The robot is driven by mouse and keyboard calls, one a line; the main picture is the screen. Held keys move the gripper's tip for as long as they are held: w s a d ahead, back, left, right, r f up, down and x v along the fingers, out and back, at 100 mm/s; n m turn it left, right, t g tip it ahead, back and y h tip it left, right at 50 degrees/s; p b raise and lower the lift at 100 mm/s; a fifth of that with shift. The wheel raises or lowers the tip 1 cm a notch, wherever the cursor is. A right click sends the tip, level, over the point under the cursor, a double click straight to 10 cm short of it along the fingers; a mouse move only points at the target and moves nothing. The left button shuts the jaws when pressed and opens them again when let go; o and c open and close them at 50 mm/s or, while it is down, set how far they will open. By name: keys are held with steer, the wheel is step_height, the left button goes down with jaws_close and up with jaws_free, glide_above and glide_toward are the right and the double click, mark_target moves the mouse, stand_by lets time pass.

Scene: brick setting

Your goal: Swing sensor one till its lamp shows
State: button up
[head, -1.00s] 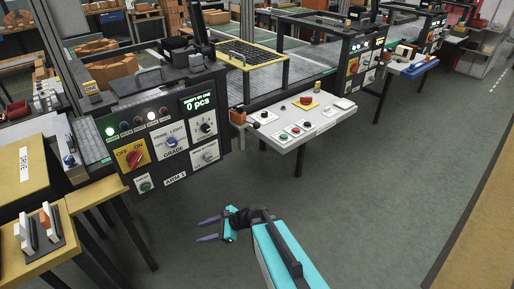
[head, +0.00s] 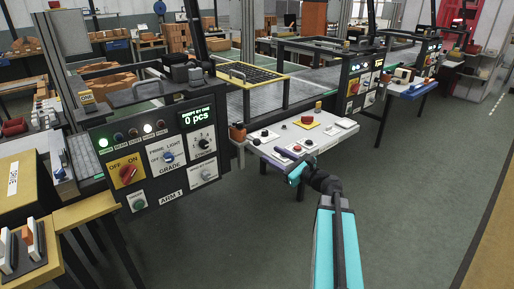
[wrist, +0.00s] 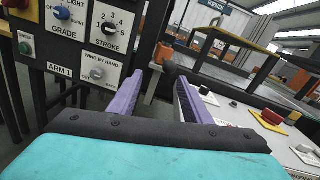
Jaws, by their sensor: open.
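My gripper (head: 294,162), with purple fingers, is open and empty, right of the panel before the white control table. In the wrist view my gripper (wrist: 160,80) has nothing between its fingers.
The white control table (head: 325,138) bears several buttons and a red mushroom knob. The panel carries a red switch (head: 127,174), a GRADE knob (head: 168,157) and a STROKE dial (head: 203,144). A yellow table (head: 85,212) stands front left. The green floor (head: 250,240) is clear.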

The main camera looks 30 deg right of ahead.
mark_target(257, 142)
steer(key=shift+s+d+h, duration=0.15)
steer(key=shift+s+d, duration=0.1)
steer(key=shift+d, duration=0.35)
steer(key=shift+s+d+h, duration=0.15)
steer(key=shift+s+d, duration=0.1)
steer(key=shift+d, duration=0.35)
steer(key=shift+w, duration=0.1)
steer(key=shift+p+x, duration=0.5)
steer(key=shift+x, duration=6.35)
steer(key=shift+a, duration=0.1)
jaws_close()
